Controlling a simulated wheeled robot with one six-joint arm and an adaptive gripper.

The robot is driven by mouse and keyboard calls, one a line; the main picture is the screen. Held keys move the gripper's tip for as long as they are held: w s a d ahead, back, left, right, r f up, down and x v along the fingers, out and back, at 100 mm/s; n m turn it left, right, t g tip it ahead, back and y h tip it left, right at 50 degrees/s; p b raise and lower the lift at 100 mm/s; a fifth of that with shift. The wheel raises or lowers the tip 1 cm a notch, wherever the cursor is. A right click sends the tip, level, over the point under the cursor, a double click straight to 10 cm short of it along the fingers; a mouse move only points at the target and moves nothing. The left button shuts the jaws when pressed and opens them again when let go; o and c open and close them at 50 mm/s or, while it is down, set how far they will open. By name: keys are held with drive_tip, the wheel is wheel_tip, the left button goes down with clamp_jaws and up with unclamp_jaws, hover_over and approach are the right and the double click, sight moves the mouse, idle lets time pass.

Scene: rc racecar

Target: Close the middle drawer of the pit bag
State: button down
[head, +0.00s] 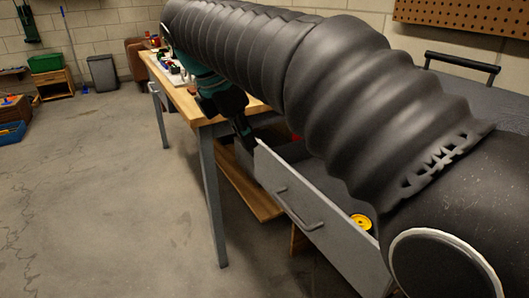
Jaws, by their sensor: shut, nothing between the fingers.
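The pit bag (455,88) stands at the right with a dark top, largely hidden behind my arm. One of its drawers (325,232) is pulled open. Its grey front panel has a bar handle and faces left, and a yellow round object (361,221) lies inside. I cannot tell from this view which level the drawer is. My gripper (249,141) is shut and empty, pointing down near the far top corner of the drawer front. I cannot tell whether it touches the panel. My arm hides most of the drawer's interior.
A wooden workbench (205,107) with grey metal legs stands just left of the drawer, with small items on top. Wooden boards (248,192) lie low between bench and drawer. The floor at left is open. A bin (103,73) and crates stand farther back.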

sight(279, 164)
drive_tip(key=w+d+f+b, duration=0.1)
drive_tip(key=d+f, duration=0.1)
drive_tip(key=f, duration=0.1)
drive_tip(key=w+d+f+b, duration=0.1)
drive_tip(key=f, duration=0.1)
drive_tip(key=w+d+f+b, duration=0.1)
drive_tip(key=d+f, duration=0.1)
drive_tip(key=f, duration=0.1)
drive_tip(key=shift+w+d+f, duration=0.3)
drive_tip(key=shift+f, duration=0.05)
drive_tip(key=shift+w+d, duration=0.25)
drive_tip(key=shift+d, duration=0.1)
drive_tip(key=shift+r, duration=0.1)
